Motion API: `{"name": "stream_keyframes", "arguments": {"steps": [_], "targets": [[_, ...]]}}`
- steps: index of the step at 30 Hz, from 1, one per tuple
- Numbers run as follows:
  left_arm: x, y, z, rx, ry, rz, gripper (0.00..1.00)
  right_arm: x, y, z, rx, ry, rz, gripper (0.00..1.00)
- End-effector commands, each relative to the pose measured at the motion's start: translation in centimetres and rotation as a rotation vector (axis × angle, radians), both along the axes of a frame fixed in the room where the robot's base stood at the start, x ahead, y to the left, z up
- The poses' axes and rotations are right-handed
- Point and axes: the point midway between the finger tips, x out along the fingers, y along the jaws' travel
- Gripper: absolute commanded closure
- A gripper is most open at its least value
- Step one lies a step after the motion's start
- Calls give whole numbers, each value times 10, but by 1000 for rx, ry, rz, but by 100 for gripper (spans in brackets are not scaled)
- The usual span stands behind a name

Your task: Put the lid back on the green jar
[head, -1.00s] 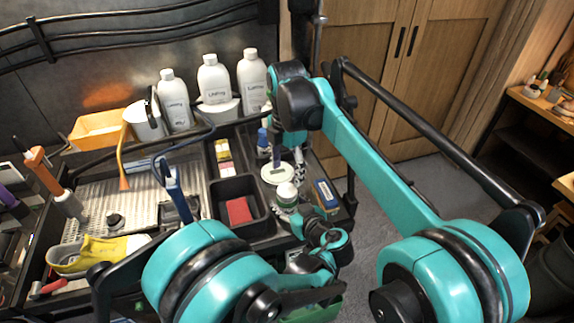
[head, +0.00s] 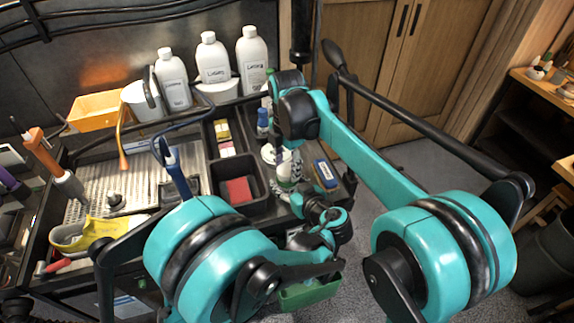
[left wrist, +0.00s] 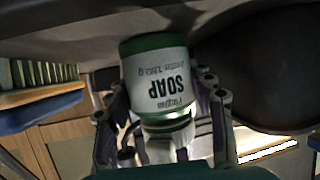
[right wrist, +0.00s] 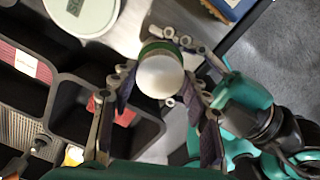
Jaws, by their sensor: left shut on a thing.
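The green jar (left wrist: 158,85) has a white SOAP label and appears upside down in the left wrist view. My left gripper (left wrist: 163,112) is shut on it, with a finger on each side. In the head view the jar (head: 284,173) is partly hidden by the arms, at the right end of the bench. In the right wrist view a white round top, apparently the lid (right wrist: 161,76), covers the jar's mouth area. I cannot tell whether it is seated. My right gripper (right wrist: 160,92) is above it, with spread fingers on either side and no clear grip.
A round white scale (right wrist: 83,12) lies beside the jar. A black divided tray (head: 258,194) with a red sponge (head: 237,190) is left of it. A blue box (head: 325,174) lies to the right. Several white bottles (head: 213,60) stand behind.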

Motion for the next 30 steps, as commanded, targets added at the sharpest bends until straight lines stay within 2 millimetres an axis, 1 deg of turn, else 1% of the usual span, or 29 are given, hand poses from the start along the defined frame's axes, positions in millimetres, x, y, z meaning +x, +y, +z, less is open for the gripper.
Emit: {"name": "stream_keyframes", "arguments": {"steps": [7, 8, 11, 14, 30], "targets": [[0, 0, 0, 0, 0, 0, 100, 0, 0, 0, 0, 0, -10, 89], [0, 0, 0, 0, 0, 0, 100, 0, 0, 0, 0, 0, -23, 89], [0, 0, 0, 0, 0, 0, 100, 0, 0, 0, 0, 0, -140, 89], [0, 0, 0, 0, 0, 0, 100, 0, 0, 0, 0, 0, -354, 89], [0, 0, 0, 0, 0, 0, 100, 0, 0, -1, 1, -2, -1673, 89]]}}
